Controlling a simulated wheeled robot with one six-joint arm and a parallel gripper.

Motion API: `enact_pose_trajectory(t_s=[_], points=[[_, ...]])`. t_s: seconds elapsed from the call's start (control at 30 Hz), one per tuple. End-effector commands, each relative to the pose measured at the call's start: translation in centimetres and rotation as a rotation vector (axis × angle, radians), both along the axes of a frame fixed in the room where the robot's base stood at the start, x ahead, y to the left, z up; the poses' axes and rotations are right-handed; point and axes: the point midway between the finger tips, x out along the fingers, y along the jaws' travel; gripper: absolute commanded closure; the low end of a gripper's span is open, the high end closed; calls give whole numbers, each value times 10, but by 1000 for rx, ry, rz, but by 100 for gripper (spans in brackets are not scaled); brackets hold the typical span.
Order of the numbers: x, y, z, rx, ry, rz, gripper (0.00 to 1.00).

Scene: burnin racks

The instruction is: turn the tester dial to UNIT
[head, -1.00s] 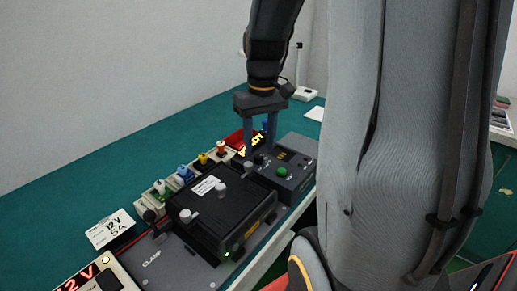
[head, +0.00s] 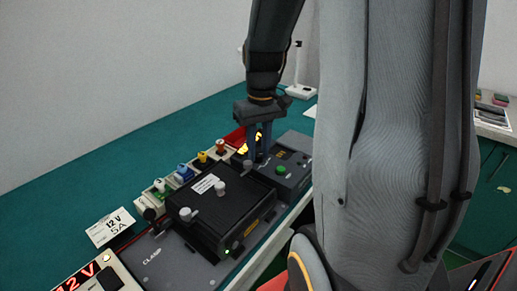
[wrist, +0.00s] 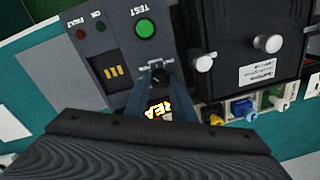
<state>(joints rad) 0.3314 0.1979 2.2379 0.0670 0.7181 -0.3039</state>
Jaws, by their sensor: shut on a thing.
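The tester (head: 297,151) is a dark grey box at the far end of the bench fixture. It also shows in the wrist view (wrist: 112,45), with a green TEST button (wrist: 145,29), OK and FAULT lamps and small yellow bars. Its black dial (wrist: 159,76) sits below the button in that view. My gripper (head: 259,157) points down at the tester's left part and is shut on the dial, one finger on each side of it (wrist: 160,90). The fingers mostly hide the dial in the head view. The labels around it are too small to read, and I cannot tell its setting.
A black unit (head: 235,205) with silver knobs lies beside the tester on the grey CLAMP plate (head: 172,262). Several coloured connectors (head: 183,172) line its left side. A lit display (head: 243,147) stands behind my fingers. The green bench (head: 60,200) is clear at the left.

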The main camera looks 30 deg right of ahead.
Motion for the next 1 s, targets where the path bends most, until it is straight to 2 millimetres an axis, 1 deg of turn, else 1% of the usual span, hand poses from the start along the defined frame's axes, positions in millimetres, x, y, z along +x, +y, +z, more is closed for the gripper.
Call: enact_pose_trajectory(t_s=[0.17, 0.37, 1.0], points=[[-1, 0, 1, 1, 1, -52, 100], [-2, 0, 2, 1, 2, -181, 100], [-3, 1, 2, 0, 2, -782, 100]])
